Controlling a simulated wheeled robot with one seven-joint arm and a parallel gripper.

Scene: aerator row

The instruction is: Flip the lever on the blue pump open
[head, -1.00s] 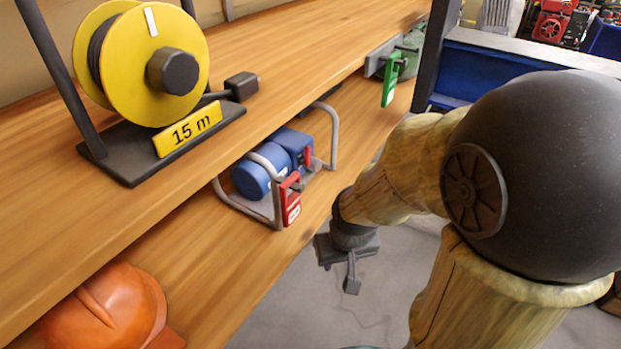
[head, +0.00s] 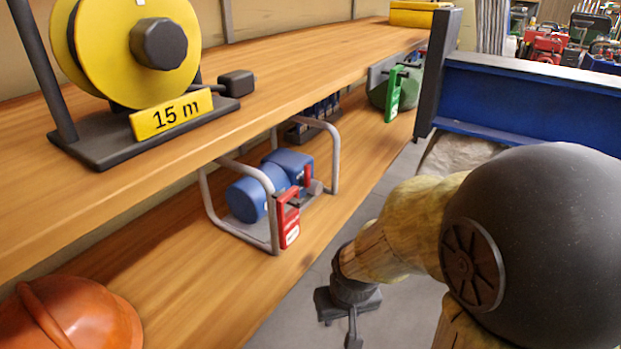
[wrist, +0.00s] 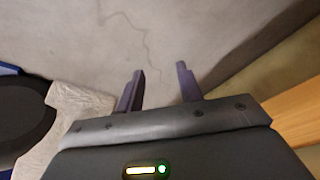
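The blue pump (head: 247,200) sits in a grey tube frame on the lower wooden shelf in the head view. A red lever (head: 288,219) with a white label hangs upright at the frame's front right corner. My gripper (wrist: 159,82) shows in the wrist view with its two dark fingers apart and nothing between them, above bare grey floor. In the head view my wrist is in front of the shelf, lower right of the pump and apart from it.
The upper shelf (head: 300,92) overhangs the pump, with a yellow cable reel (head: 115,60) on it. An orange helmet (head: 75,318) lies left on the lower shelf. A green lever (head: 394,95) hangs farther right. A blue panel (head: 530,100) stands behind my arm.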

